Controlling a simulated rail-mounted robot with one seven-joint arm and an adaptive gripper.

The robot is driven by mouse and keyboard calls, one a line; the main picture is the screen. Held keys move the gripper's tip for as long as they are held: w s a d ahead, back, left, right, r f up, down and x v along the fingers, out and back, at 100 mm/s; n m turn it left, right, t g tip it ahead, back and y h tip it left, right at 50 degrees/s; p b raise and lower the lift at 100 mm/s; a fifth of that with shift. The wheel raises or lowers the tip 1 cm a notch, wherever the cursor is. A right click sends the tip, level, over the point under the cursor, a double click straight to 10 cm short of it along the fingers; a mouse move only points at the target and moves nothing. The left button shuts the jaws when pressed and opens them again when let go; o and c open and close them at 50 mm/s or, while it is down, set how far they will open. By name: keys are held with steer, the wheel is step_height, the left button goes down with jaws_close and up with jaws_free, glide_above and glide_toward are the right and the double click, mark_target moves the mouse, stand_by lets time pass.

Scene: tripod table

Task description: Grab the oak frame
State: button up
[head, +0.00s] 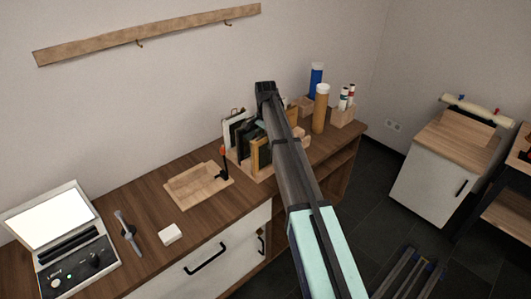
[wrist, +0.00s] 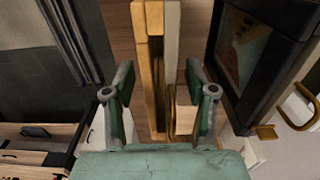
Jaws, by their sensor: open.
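In the wrist view, a light, oak-coloured frame (wrist: 154,50) stands edge-on between the two fingers of my gripper (wrist: 158,78). The fingers are spread, with a visible gap on each side of the frame. A grey panel runs along the frame's right side, and a brass-coloured loop shows low on it. In the head view, the oak-coloured frame (head: 261,153) stands at the front of a row of frames on the counter, partly covered by my arm. My fingers are hidden behind the arm there.
A black frame (wrist: 262,50) stands close to my right finger in the wrist view. In the head view, a wooden tray (head: 198,198) is left of the row. A tan cylinder (head: 321,108) and a blue cylinder (head: 316,80) stand to the right. The wall is behind.

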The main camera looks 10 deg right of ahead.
steer(key=shift+f, duration=0.15)
jaws_close()
steer(key=shift+r, duration=0.2)
